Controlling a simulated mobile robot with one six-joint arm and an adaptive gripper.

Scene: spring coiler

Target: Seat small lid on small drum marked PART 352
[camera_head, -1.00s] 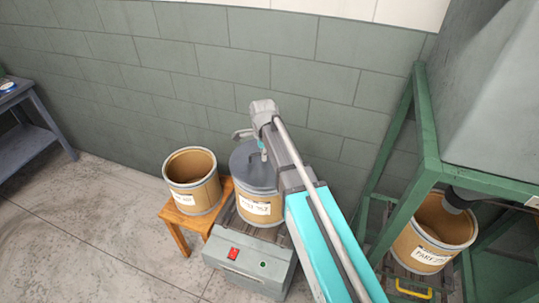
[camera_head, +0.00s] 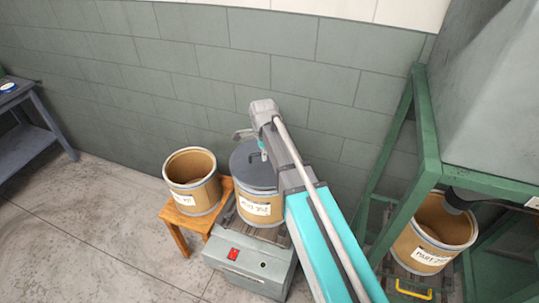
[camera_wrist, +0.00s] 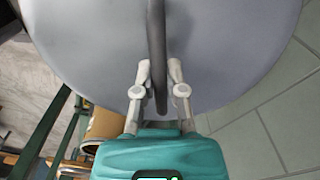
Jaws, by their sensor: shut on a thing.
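The grey lid (camera_head: 245,170) with its bar handle lies over the top of the tan drum (camera_head: 262,212) in the middle of the head view. I cannot tell whether its rim is fully down all round. The drum's white label is too small to read surely. In the wrist view the lid (camera_wrist: 90,50) fills the upper part as a grey disc, with its dark handle (camera_wrist: 156,30) running down the middle. My gripper (camera_wrist: 160,72) is shut on this handle, one finger on each side. In the head view my arm partly hides the lid's right side.
The drum stands on a grey machine (camera_head: 250,268) with a red switch. An open drum (camera_head: 190,182) stands on a wooden stool (camera_head: 180,222) at its left. Another open drum (camera_head: 428,250) stands under a green frame (camera_head: 418,190) at the right. A wall is close behind.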

